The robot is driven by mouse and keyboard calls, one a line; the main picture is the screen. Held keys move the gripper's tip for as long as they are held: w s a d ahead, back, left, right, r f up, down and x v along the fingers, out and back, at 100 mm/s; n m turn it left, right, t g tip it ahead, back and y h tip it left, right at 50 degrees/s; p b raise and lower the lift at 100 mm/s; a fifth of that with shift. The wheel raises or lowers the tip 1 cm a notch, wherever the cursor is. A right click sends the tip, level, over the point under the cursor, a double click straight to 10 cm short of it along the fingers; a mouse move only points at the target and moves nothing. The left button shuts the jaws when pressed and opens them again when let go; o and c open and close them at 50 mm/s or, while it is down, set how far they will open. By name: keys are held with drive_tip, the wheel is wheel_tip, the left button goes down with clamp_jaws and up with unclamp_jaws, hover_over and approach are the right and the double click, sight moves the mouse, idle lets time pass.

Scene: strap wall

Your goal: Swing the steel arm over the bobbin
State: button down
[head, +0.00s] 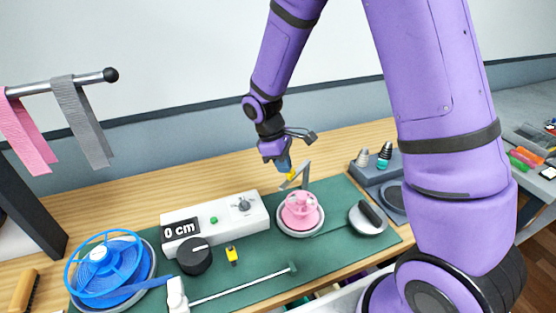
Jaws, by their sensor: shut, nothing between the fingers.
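The pink bobbin (301,208) sits on a round pale base on the green mat, right of the white box. The thin steel arm (305,170) stands just behind the bobbin, with a bent upper part close to my gripper. My gripper (291,177) points down behind and above the bobbin, beside the steel arm. Its fingers are shut with nothing between them. I cannot tell whether the fingertips touch the steel arm.
A white box (215,222) reading "0 cm" and a black knob (194,257) are left of the bobbin. A blue reel (108,262) lies front left. A round grey lidded piece (367,219) is right. Pink and grey straps (82,120) hang from a rail.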

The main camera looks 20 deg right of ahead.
drive_tip(key=shift+s+d+n+t+h, duration=0.2)
drive_tip(key=shift+s+d+n, duration=0.2)
drive_tip(key=shift+s+n, duration=0.35)
drive_tip(key=shift+s+d+n+t+h, duration=0.15)
drive_tip(key=shift+s+d+n, duration=0.3)
drive_tip(key=shift+n, duration=0.5)
drive_tip(key=shift+s+d, duration=0.1)
drive_tip(key=shift+s, duration=0.1)
drive_tip(key=w+a+r, duration=0.3)
drive_tip(key=a+r, duration=0.3)
drive_tip(key=r, duration=0.4)
drive_tip(key=shift+w, duration=0.25)
drive_tip(key=shift+r, duration=0.2)
